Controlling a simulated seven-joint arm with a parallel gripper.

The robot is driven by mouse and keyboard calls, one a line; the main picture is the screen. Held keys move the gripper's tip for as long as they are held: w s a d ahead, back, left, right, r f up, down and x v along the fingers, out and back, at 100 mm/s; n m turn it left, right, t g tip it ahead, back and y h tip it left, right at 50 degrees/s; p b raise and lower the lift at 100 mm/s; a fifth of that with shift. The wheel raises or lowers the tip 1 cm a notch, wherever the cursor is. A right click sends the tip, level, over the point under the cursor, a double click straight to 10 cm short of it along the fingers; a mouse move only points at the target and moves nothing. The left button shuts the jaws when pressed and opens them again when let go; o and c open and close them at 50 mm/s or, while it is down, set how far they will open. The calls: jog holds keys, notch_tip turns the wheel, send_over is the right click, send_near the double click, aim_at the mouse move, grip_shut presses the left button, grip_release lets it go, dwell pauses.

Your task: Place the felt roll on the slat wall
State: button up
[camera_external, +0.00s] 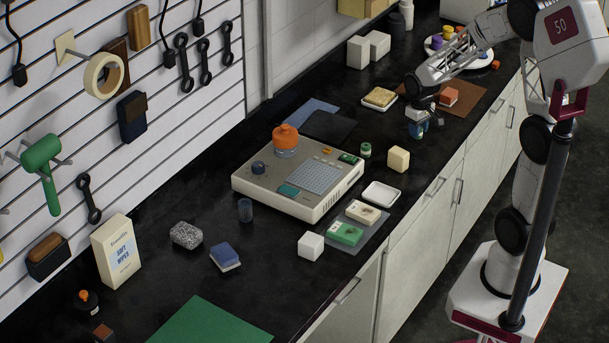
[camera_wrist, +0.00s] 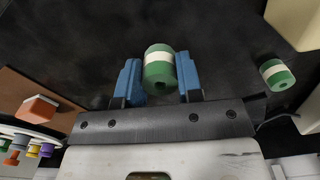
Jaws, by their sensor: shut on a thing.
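My gripper (camera_wrist: 159,82) has two blue fingers shut on a green roll with a cream band, seen as the felt roll (camera_wrist: 158,66) in the wrist view. In the external view my gripper (camera_external: 418,128) is small and low over the right part of the dark counter, and its fingers mostly hide the roll. I cannot tell whether the roll touches the counter. The slat wall (camera_external: 190,105) is at the far left, away from my gripper.
The slat wall bears a tape roll (camera_external: 104,76), a green mallet (camera_external: 42,155), several wrenches and pouches. The grey device (camera_external: 255,190) with an orange-topped jar stands mid-counter. A cream block (camera_external: 398,159) and a brown mat (camera_external: 465,97) with an orange block are near my gripper.

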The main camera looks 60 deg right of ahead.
jog(key=shift+f, duration=1.75)
jog(key=shift+f, duration=0.15)
jog(key=o, duration=0.9)
jog(key=shift+r, duration=6.2)
